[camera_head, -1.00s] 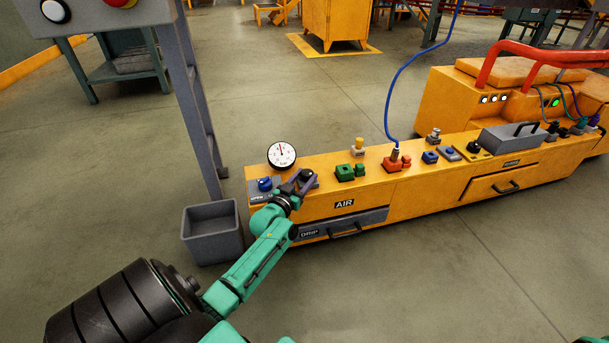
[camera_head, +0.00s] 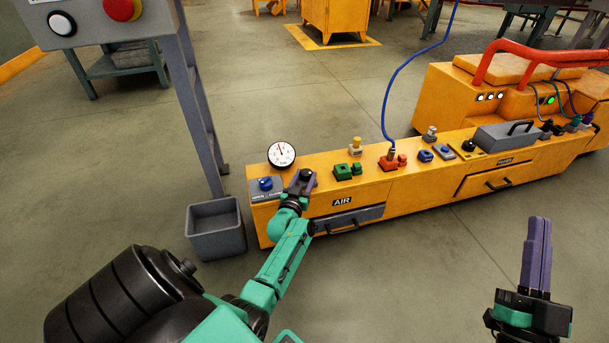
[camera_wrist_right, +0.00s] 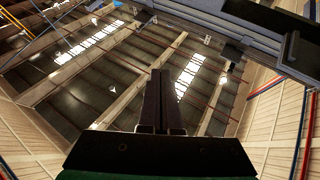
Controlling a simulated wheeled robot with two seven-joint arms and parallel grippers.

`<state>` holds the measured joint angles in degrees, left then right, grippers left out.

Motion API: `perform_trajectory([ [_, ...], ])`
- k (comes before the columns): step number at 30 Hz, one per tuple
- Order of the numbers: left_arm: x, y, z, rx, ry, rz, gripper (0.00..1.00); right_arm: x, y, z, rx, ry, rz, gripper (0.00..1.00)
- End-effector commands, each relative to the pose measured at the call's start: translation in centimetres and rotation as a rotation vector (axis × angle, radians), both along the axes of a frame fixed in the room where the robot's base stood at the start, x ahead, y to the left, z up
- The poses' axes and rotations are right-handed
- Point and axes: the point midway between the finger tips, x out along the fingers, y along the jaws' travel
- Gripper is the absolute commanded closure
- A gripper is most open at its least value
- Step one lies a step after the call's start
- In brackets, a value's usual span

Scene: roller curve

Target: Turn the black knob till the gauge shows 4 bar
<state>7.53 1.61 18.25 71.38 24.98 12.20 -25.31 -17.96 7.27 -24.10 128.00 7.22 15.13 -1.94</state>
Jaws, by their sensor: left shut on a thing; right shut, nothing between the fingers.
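The round white gauge (camera_head: 281,154) stands at the left end of the orange bench; its needle points nearly straight up, a little left, and its numbers are too small to read. My left gripper (camera_head: 304,177) is just right of the gauge, shut on the black knob (camera_head: 305,173); the gripper hides most of the knob. My right gripper (camera_head: 540,222) is raised at the lower right, shut and empty, away from the bench. Its closed fingers also show in the right wrist view (camera_wrist_right: 160,98), against the ceiling.
A blue knob (camera_head: 265,184) sits on a grey plate left of my left gripper. Green (camera_head: 347,171) and red (camera_head: 392,162) fittings stand to the right along the bench (camera_head: 330,165). A grey bin (camera_head: 215,240) and a grey post (camera_head: 190,100) stand at left.

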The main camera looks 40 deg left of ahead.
Motion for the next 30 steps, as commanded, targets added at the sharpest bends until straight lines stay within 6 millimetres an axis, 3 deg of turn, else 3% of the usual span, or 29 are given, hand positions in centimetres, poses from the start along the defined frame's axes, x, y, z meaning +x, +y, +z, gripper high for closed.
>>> perform_trajectory([
  [6, 0.1, -0.2, 0.0, -0.003, 0.002, 0.046, 1.00, 0.0, 0.8, -6.5, -0.035, 0.199, 0.024, 1.00],
  [15, 0.1, -0.3, 0.0, -0.003, 0.002, 0.117, 1.00, -1.7, 1.5, -14.0, -0.071, 0.419, 0.056, 1.00],
  [21, 0.1, -0.4, 0.0, -0.004, 0.002, 0.166, 1.00, -3.1, 1.8, -17.8, -0.088, 0.530, 0.072, 1.00],
  [30, 0.2, -0.5, -0.1, -0.003, 0.003, 0.226, 1.00, -4.9, 2.1, -21.3, -0.104, 0.637, 0.089, 1.00],
])
